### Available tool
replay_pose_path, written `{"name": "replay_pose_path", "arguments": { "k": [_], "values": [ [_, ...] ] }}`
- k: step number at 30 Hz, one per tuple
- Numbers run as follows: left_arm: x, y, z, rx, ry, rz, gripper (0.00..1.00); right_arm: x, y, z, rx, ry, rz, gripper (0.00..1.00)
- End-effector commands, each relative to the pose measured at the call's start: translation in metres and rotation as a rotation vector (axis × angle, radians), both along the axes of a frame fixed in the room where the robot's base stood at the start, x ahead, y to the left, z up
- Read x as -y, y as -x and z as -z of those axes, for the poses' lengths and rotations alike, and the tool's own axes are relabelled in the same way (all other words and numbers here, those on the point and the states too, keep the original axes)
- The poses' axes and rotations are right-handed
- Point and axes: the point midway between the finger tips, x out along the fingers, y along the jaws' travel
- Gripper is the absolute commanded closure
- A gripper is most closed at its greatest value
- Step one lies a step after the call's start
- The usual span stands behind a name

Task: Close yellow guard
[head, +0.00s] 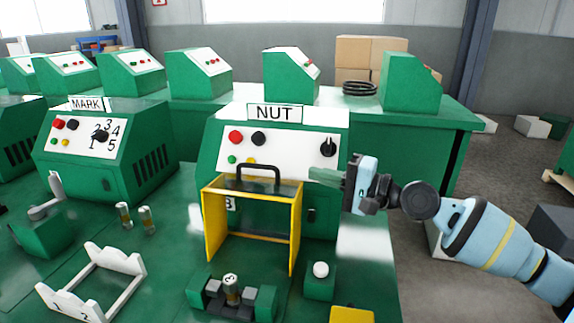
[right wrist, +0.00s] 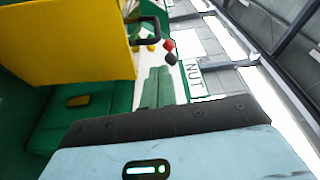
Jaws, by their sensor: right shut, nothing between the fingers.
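The yellow guard (head: 210,225) is a yellow frame with side walls and a see-through panel, standing in front of the NUT machine (head: 275,113). Its black handle (head: 259,170) is at the top. The guard is above and behind the fixture (head: 232,300), which holds a small cylinder marked 3 (head: 232,287). My right gripper (head: 322,177) is shut and empty, right of the handle and apart from it. In the right wrist view the guard (right wrist: 70,45) fills the upper left, with its handle (right wrist: 148,32) at its edge. My left gripper is not in view.
A white knob (head: 320,269) on a green block stands right of the fixture. A yellow block (head: 350,314) is at the front edge. A white rack (head: 95,285) and two small cylinders (head: 124,215) are left. The MARK machine (head: 90,140) stands further left.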

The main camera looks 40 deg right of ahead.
Motion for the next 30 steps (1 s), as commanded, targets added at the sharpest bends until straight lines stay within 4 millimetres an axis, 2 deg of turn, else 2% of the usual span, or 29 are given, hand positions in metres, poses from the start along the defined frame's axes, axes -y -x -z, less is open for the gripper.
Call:
{"name": "replay_pose_path", "arguments": {
  "k": [21, 30],
  "values": [
    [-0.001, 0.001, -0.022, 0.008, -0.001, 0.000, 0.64, -0.030, -0.061, -0.004, 0.004, -0.002, 0.002, 1.00],
    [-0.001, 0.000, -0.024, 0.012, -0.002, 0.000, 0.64, -0.036, -0.073, -0.002, 0.000, 0.001, 0.001, 1.00]
  ]
}}
